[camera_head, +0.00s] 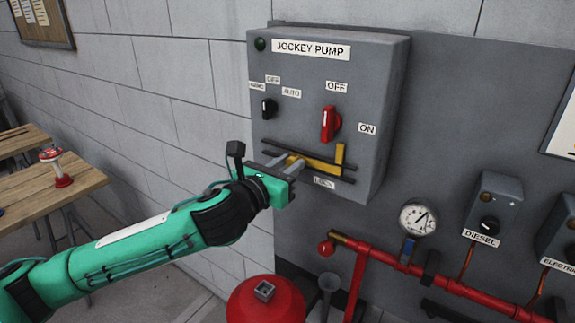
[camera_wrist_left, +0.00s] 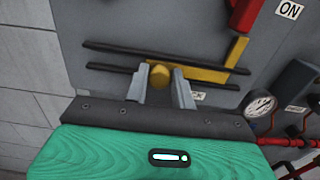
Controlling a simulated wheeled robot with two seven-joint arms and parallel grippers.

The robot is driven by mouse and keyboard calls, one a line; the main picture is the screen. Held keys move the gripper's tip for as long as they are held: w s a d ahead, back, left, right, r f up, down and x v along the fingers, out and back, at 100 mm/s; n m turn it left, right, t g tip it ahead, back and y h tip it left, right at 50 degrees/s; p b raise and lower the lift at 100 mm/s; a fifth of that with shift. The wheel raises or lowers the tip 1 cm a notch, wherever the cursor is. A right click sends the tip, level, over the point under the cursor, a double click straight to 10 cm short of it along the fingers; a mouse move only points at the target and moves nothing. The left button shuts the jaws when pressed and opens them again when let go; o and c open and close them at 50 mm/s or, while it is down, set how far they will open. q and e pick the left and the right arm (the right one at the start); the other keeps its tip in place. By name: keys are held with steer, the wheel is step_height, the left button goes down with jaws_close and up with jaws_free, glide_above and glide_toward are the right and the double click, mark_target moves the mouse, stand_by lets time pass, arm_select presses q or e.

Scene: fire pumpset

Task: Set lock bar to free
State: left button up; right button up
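The yellow lock bar (camera_head: 322,163) lies between two black rails low on the grey jockey pump box (camera_head: 375,110). Its right end has an upright yellow arm, also seen in the wrist view (camera_wrist_left: 237,50). My left gripper (camera_head: 284,166) is at the bar's left part. In the wrist view its fingers (camera_wrist_left: 160,80) stand on both sides of the bar's round yellow knob (camera_wrist_left: 159,76) and appear closed against it. A label under the rails, partly hidden, reads like "LOCK". The red handle (camera_head: 329,124) sits above the bar, between OFF and ON labels. My right gripper is out of view.
A black selector knob (camera_head: 268,108) is on the box's upper left. A gauge (camera_head: 417,218), diesel box (camera_head: 493,208) and red pipe (camera_head: 440,280) are at right. A red tank (camera_head: 265,300) stands below. Wooden tables (camera_head: 50,195) are at left.

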arm_select(q)
jaws_close()
steer(key=a, duration=0.1)
steer(key=w+a, duration=0.1)
steer(key=w+a+p, duration=0.1)
steer(key=shift+w+a, duration=0.25)
steer(key=shift+a, duration=0.1)
steer(key=shift+d+r, duration=0.1)
steer(key=shift+r, duration=0.05)
steer(key=o, duration=0.7)
jaws_free()
steer(key=shift+o, duration=0.9)
steer(key=shift+a, duration=0.2)
